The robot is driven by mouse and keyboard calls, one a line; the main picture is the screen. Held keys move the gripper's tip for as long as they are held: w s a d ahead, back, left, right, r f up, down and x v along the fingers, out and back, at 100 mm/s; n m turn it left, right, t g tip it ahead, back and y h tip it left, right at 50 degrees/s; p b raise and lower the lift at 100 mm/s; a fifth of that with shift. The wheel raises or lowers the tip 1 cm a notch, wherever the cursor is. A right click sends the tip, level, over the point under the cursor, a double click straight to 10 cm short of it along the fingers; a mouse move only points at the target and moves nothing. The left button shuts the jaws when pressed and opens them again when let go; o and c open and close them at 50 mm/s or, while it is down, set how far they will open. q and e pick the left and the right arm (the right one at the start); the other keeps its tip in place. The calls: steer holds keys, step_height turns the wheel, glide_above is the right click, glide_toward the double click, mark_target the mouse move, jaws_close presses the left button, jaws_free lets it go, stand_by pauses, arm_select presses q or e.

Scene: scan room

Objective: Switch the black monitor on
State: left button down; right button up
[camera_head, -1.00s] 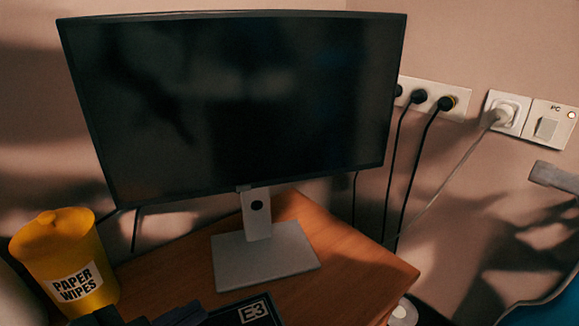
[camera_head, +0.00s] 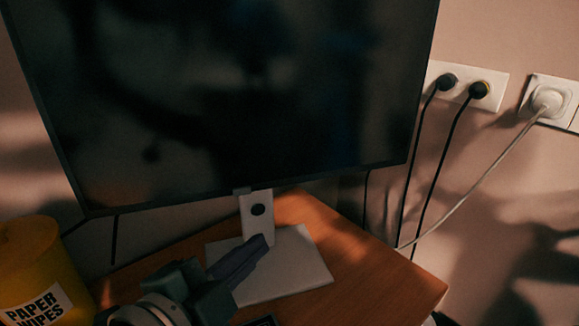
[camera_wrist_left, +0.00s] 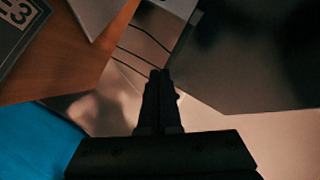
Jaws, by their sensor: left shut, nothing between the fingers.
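The black monitor (camera_head: 230,90) fills much of the head view, its screen dark, on a grey stand (camera_head: 285,265) that rests on a wooden desk. A small tab shows at the middle of its lower edge, above the stand's neck. My left gripper (camera_head: 262,242) is shut and empty, in front of the stand and below the lower edge, apart from the screen in the picture. In the left wrist view the shut fingers (camera_wrist_left: 160,74) point toward the dark monitor (camera_wrist_left: 250,50) and the wall cables. I do not see my right gripper.
A yellow paper wipes tub (camera_head: 30,260) stands at the left. The wooden desk (camera_head: 370,285) has clear room right of the stand. Wall sockets (camera_head: 465,85) with black plugs and a white plug (camera_head: 548,98) are at the right, their cables hanging down behind the desk.

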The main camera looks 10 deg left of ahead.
mark_target(242, 191)
arm_select(q)
steer(key=w+a+b, duration=0.3)
steer(key=w+a, duration=0.1)
steer(key=w, duration=0.3)
steer(key=shift+w+b, duration=0.15)
steer(key=shift+b, duration=0.2)
steer(key=shift+a, duration=0.15)
stand_by(1.6)
steer(key=shift+w+a, duration=0.15)
steer(key=shift+w, duration=0.2)
steer(key=shift+w+a+b, duration=0.2)
steer(key=shift+w+b, duration=0.1)
steer(key=shift+w, duration=0.05)
stand_by(0.7)
steer(key=shift+s+d+p, duration=0.4)
steer(key=shift+s+p, duration=0.25)
steer(key=shift+s, duration=0.05)
